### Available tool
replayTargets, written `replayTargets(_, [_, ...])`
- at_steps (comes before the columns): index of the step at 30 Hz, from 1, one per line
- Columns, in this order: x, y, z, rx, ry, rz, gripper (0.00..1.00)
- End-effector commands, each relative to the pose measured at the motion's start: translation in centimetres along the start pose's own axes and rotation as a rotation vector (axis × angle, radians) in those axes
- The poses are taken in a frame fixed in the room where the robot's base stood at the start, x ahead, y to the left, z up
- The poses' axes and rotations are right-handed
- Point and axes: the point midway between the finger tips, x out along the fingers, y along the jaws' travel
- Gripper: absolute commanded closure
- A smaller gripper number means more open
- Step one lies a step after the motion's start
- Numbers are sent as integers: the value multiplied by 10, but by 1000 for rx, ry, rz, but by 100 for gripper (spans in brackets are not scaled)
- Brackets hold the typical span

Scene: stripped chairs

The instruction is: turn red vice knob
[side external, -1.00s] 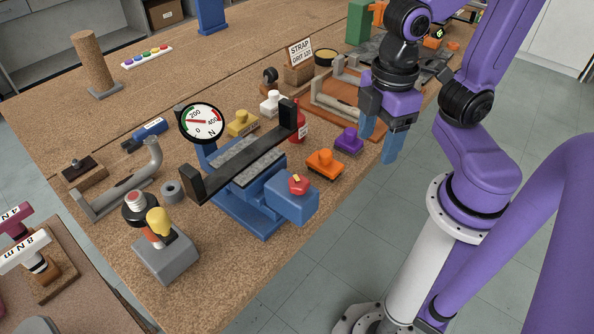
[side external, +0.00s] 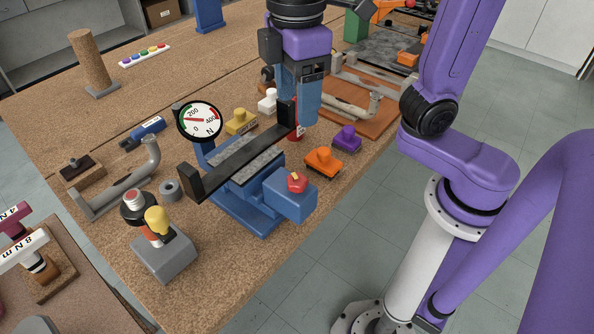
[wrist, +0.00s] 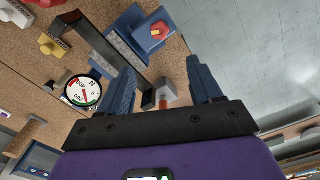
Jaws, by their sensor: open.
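The red vice knob (side external: 297,182) sits on the blue end block of the vice (side external: 262,205), with a small yellow mark on it. In the wrist view the knob (wrist: 159,29) shows near the top, beyond the fingertips. My gripper (side external: 300,112) is open and empty, with blue fingers pointing down. It is above and behind the knob in the side view, close to the black upright at the far end of the vice bar. In the wrist view my gripper (wrist: 158,68) has its fingers wide apart. Nothing is between them at close range.
A round force gauge (side external: 199,120) stands beside the vice. Orange (side external: 325,161) and purple (side external: 346,138) blocks lie right of it. A grey box with a yellow-knobbed lever (side external: 160,225) stands at front left.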

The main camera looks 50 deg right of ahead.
Motion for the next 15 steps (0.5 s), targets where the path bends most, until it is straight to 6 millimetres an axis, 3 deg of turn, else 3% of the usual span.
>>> replayTargets(15, [95,0,2,1,-8,-1,36])
